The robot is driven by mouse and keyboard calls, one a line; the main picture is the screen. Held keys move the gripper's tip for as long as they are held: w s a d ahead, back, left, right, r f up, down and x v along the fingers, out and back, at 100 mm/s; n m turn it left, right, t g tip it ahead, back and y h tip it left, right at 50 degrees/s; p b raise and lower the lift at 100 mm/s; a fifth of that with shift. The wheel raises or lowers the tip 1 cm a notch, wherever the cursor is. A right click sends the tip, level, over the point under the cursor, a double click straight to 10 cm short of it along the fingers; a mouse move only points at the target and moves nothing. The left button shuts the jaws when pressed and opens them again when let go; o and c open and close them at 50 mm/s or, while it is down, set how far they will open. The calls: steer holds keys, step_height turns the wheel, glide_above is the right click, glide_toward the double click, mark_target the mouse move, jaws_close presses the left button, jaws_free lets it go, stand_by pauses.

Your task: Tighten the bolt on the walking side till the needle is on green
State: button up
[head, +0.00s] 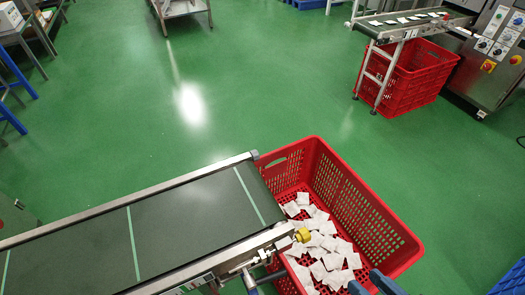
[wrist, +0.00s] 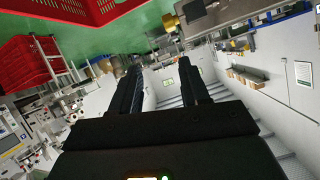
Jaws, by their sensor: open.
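A conveyor (head: 190,220) with a dark belt runs in from the lower left in the head view. At its near right end is a yellow knob-like part (head: 303,235), which may be the bolt. A yellow-brown end part (wrist: 171,22) on a grey beam also shows at the top of the wrist view. No gauge needle can be made out. My gripper (head: 373,284) shows its dark blue fingertips at the bottom edge of the head view, right of and below the yellow part, apart from it. In the wrist view my gripper (wrist: 164,78) is open and empty.
A red crate (head: 375,215) with several white teabags stands under the conveyor's end, close to my fingers. Another conveyor, a red crate (head: 430,75) and a steel machine (head: 490,65) stand at the upper right. The green floor between is clear.

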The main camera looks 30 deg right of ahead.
steer(key=w+f+m+y+b, duration=0.2)
steer(key=w+f+b, duration=0.7)
steer(key=f, duration=0.6)
steer(key=m+t+y+b, duration=0.3)
steer(key=t+y+b, duration=0.75)
steer(key=b, duration=0.75)
glide_toward(255, 156)
steer(key=w+r, duration=0.2)
steer(key=w, duration=0.2)
steer(key=shift+g, duration=0.35)
steer(key=shift+a+b+x, duration=0.15)
steer(key=shift+b+x, duration=0.05)
steer(key=shift+x, duration=1.7)
steer(key=shift+a+b+x, duration=0.15)
steer(key=shift+x, duration=1.7)
steer(key=shift+s, duration=0.15)
steer(key=shift+c, duration=0.4)
steer(key=c, duration=0.6)
